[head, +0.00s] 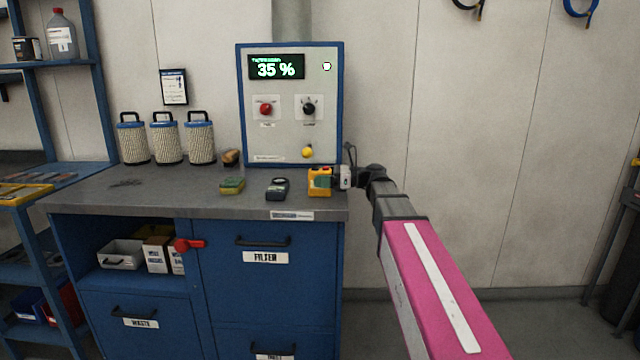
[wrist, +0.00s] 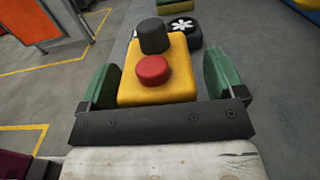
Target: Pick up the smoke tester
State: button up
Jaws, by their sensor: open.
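A yellow box with a red button and a black cap, which looks like the smoke tester, stands at the right end of the grey bench top in the head view (head: 317,190). In the wrist view the yellow box (wrist: 158,90) fills the space between the jaws. My gripper (wrist: 160,78) is open, with one green pad on each side of the box. I cannot tell whether the pads touch it. In the head view my gripper (head: 327,181) reaches in from the right and hides part of the box.
A yellow-green block (head: 232,186) lies farther left. A control panel (head: 290,133) stands behind. Several filter cartridges (head: 166,142) stand at the back left.

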jog(key=shift+a, duration=0.3)
jog(key=c, duration=1.4)
